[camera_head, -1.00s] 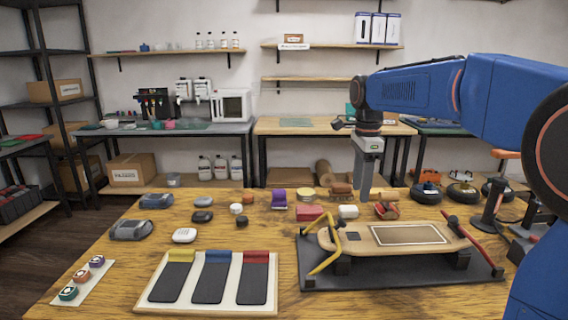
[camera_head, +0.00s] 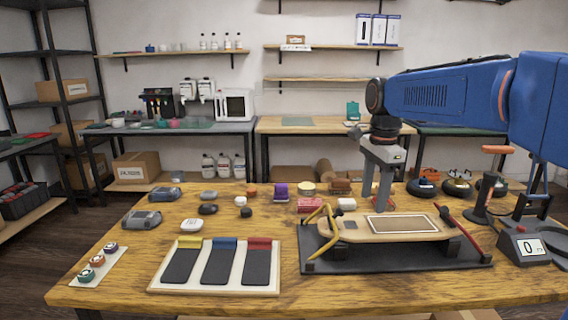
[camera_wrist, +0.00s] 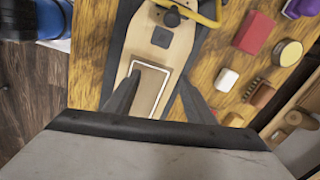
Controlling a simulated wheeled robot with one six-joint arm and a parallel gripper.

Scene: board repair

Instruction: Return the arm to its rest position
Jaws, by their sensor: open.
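My gripper (camera_head: 376,208) hangs from my blue arm above the back edge of the wooden skateboard-like board (camera_head: 385,228), pointing down. The board rests on a dark stand (camera_head: 400,260) with a yellow clamp and a red clamp. In the wrist view my gripper's dark fingers (camera_wrist: 157,100) are spread wide with nothing between them. The board also shows in the wrist view (camera_wrist: 160,45), below the fingers, with its pale-framed brown patch (camera_wrist: 150,84) lying between them in the picture.
The wooden table (camera_head: 130,260) also holds a white tray (camera_head: 215,285) with dark strips, a strip of small round pieces (camera_head: 97,262), a scale (camera_head: 527,247) at right and several small items behind. A red block (camera_wrist: 254,33) and a white block (camera_wrist: 228,79) lie beside the board.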

